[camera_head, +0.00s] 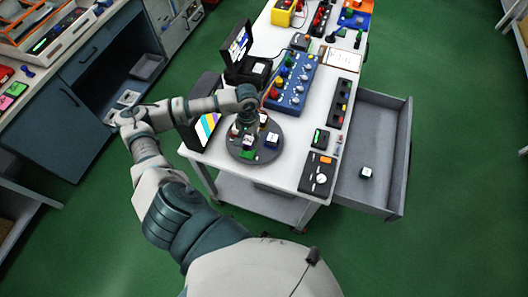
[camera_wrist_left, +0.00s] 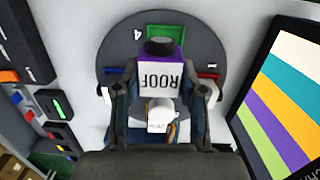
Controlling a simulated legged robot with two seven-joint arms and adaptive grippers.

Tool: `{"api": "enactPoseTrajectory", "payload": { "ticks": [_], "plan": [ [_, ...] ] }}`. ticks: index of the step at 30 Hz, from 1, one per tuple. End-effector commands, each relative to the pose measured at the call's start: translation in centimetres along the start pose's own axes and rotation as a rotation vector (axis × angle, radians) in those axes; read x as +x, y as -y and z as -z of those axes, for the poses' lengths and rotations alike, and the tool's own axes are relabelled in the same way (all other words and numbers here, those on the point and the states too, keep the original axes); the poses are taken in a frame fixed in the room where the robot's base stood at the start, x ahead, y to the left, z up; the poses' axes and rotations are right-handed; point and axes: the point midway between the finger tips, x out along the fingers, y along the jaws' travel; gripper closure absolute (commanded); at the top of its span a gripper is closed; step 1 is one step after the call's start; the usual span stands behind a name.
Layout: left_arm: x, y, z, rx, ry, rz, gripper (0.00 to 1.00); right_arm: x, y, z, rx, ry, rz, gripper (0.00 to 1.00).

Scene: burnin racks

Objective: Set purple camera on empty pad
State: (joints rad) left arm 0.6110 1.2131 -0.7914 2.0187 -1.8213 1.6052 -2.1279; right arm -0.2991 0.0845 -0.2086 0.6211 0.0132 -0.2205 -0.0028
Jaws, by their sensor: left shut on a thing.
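My left gripper (camera_head: 246,122) is over the round dark grey turntable (camera_head: 234,152) at the near left of the white table. In the left wrist view the gripper (camera_wrist_left: 160,95) is shut on the purple camera (camera_wrist_left: 160,77), a white block with a purple band, a black lens and an upside-down "ROOF" label. The turntable also shows there (camera_wrist_left: 180,25), with a "4" printed on its rim; red and blue pieces sit partly hidden beside the fingers. In the head view a blue-and-white block (camera_head: 271,140) and a green piece (camera_head: 248,154) are on the turntable.
A screen with coloured stripes (camera_head: 207,127) stands left of the turntable. A blue panel with knobs (camera_head: 292,83) lies behind it. A black panel (camera_head: 317,174) lies at the right front. An open grey drawer (camera_head: 385,150) juts out right, holding a small white-and-dark block (camera_head: 367,173).

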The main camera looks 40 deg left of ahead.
Motion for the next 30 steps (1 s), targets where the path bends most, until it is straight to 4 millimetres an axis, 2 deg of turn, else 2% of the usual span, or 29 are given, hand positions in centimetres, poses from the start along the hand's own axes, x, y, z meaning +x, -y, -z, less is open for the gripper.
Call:
{"api": "enactPoseTrajectory", "payload": {
  "ticks": [3,8,22,30],
  "plan": [
    [-0.2,0.8,0.4,0.021,0.004,-0.007,1.0,0.0,0.0,-0.1,0.0,0.0,0.0,0.6],
    [0.7,0.9,0.5,0.024,0.006,-0.008,1.0,0.4,0.1,-0.1,0.0,0.0,-0.001,0.6],
    [4.8,1.0,0.8,0.023,0.005,-0.009,1.0,2.4,0.2,-0.6,0.0,0.006,-0.001,0.6],
    [5.1,0.9,0.9,0.022,0.003,-0.008,1.0,2.5,0.3,-0.6,0.0,0.006,0.0,0.6]
  ]
}}
